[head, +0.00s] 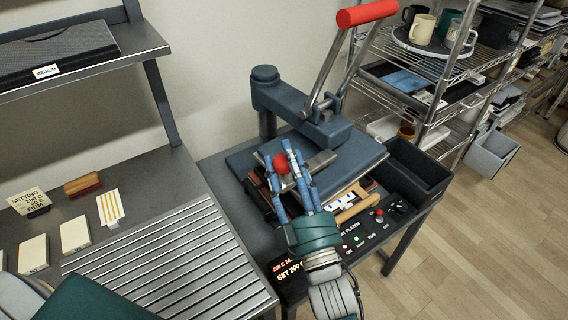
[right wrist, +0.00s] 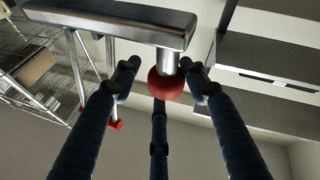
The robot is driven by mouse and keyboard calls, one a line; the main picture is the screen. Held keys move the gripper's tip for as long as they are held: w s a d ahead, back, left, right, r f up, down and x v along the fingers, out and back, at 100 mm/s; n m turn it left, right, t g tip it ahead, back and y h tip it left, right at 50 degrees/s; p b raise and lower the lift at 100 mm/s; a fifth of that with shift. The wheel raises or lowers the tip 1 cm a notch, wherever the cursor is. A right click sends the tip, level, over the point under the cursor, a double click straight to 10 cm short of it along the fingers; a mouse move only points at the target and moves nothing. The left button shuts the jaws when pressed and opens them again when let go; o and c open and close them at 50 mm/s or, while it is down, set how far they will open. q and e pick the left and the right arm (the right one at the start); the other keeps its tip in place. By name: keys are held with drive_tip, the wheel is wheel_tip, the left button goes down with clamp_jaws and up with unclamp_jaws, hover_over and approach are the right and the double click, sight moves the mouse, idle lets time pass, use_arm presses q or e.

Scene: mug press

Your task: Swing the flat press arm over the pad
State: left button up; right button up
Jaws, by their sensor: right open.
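The blue-grey press (head: 330,135) stands on a small dark bench, with its upper arm reaching from a post over a broad flat plate (head: 365,155). A short metal bar (head: 322,160) with a red ball knob (head: 281,163) shows at the front of the press. My right gripper (head: 279,152) is open, with its fingers around the knob. In the right wrist view the knob (right wrist: 166,84) hangs from the metal bar (right wrist: 110,18) between the spread fingers; contact is unclear. I cannot make out the pad, and my left gripper's fingers are out of view.
A red-handled lever (head: 367,13) rises above the press. A control panel (head: 365,235) and an empty dark bin (head: 420,165) flank it. A ribbed metal table (head: 170,265) with several small blocks lies left. A wire shelf (head: 445,75) stands behind right, with open floor beyond.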

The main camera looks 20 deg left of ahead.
drive_tip(key=shift+w+a+f, duration=0.1)
drive_tip(key=shift+f, duration=0.05)
drive_tip(key=shift+s+d+f, duration=0.2)
drive_tip(key=shift+s+f, duration=0.05)
drive_tip(key=v, duration=1.1)
drive_tip(key=shift+s, duration=0.2)
drive_tip(key=shift+r, duration=0.1)
